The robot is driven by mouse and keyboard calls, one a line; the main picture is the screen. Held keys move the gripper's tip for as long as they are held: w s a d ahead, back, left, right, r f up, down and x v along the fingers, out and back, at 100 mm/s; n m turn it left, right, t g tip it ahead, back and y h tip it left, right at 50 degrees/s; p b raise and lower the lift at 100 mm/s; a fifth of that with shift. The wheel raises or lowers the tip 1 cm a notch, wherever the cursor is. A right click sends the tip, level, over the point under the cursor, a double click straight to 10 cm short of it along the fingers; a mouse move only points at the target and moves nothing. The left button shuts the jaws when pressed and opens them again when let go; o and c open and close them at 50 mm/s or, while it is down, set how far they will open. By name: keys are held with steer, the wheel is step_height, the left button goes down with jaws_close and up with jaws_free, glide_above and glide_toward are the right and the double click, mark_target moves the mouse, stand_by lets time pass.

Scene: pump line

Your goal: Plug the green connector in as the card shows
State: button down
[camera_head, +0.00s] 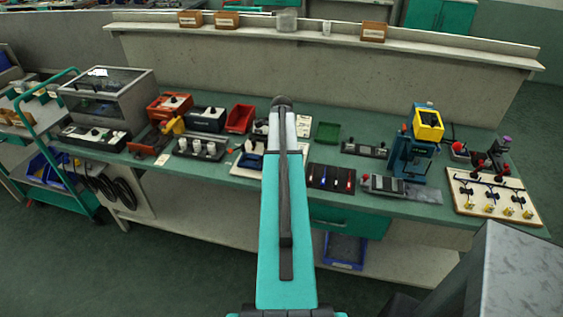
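I cannot make out a green connector for certain in this view. A dark panel (331,178) right of my arm carries several small coloured marks, among them red and blue, too small to tell apart. A small pale card (163,160) lies at the bench's front edge on the left; its print is unreadable. A pale board (246,171) with small parts is partly hidden behind my arm. My teal arm runs up the middle of the picture, over the bench. My gripper is not visible; the arm hides whatever lies behind it.
The green bench (420,208) is crowded. A blue and yellow press (409,150) and a pale board with yellow knobs (492,197) stand right. A red bin (240,118), green tray (327,132) and grey case (108,95) stand behind. A teal trolley (40,125) is left. Open floor lies front left.

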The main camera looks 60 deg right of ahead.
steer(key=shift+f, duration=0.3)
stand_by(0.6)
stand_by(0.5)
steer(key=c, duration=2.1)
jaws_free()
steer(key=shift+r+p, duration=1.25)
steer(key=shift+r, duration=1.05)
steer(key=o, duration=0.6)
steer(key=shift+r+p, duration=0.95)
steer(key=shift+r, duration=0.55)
